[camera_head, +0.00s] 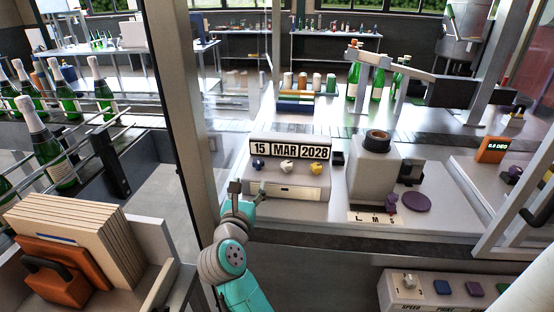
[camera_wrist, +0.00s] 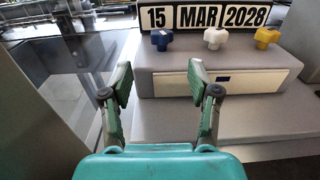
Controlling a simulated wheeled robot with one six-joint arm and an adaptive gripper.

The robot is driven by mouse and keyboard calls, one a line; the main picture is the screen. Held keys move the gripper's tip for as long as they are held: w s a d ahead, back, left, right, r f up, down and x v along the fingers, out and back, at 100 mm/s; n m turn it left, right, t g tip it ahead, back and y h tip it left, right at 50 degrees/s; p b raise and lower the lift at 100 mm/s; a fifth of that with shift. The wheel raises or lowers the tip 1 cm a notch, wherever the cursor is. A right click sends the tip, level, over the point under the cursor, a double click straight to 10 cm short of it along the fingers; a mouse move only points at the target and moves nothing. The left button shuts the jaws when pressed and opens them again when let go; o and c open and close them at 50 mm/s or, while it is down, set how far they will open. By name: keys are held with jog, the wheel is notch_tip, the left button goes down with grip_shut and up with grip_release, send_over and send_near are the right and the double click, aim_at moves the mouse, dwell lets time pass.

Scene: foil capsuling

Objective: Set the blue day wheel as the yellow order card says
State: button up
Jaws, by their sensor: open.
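The blue day wheel (camera_head: 258,164) is a small knob on the front of the grey date unit, under the "15" window; it also shows in the wrist view (camera_wrist: 161,39). The date display (camera_head: 290,150) reads 15 MAR 2028. My gripper (camera_head: 246,188) is open and empty, in front of the unit's left end. In the wrist view its fingers (camera_wrist: 160,82) are spread, below and in front of the blue wheel and apart from it. I cannot make out a yellow order card in either view.
A white wheel (camera_head: 287,167) and a yellow wheel (camera_head: 318,168) sit right of the blue one. A pale drawer front (camera_head: 287,190) lies below them. A metal post (camera_head: 188,120) stands close left of my arm. A grey machine block (camera_head: 374,170) stands to the right.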

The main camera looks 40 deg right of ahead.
aim_at(256, 166)
jog(key=x, duration=1)
jog(key=shift+w+d, duration=0.2)
jog(key=shift+d, duration=0.15)
grip_shut()
